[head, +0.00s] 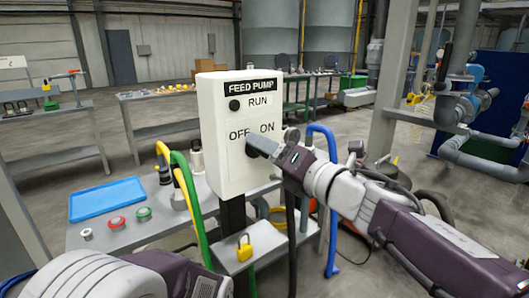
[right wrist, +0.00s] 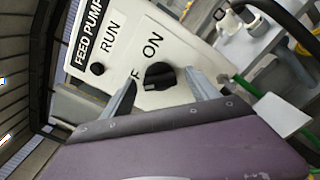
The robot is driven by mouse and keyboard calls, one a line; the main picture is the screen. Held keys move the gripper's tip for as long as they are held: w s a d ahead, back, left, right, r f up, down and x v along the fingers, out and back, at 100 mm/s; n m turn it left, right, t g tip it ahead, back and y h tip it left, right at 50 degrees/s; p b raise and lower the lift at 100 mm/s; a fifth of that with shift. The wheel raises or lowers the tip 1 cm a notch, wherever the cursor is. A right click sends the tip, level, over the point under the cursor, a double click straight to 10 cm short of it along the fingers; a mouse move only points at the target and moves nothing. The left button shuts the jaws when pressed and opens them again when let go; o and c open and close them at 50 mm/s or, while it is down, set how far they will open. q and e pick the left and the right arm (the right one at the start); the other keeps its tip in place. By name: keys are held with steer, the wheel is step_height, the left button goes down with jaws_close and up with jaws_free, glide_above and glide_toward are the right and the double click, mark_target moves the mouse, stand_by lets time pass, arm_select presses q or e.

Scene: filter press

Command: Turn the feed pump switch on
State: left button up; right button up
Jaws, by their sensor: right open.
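The feed pump box (head: 218,165) is a white panel on a dark post, marked FEED PUMP, RUN, OFF and ON. Its black rotary switch (right wrist: 160,76) sits below the OFF and ON words in the right wrist view. A small pale mark on it seems to lie on the OFF side. My right gripper (head: 256,146) is at the switch in the head view and hides it there. In the right wrist view its open fingers (right wrist: 162,92) stand on either side of the switch, with gaps. My left gripper is out of view; only part of my left arm shows.
A black round RUN lamp (head: 234,105) looks unlit. A yellow padlock (head: 244,248) is on a small plate below the box. Green, yellow and blue hoses run beside the box.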

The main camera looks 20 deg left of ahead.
steer(key=shift+x, duration=0.9)
steer(key=c, duration=1.4)
steer(key=shift+o, duration=0.2)
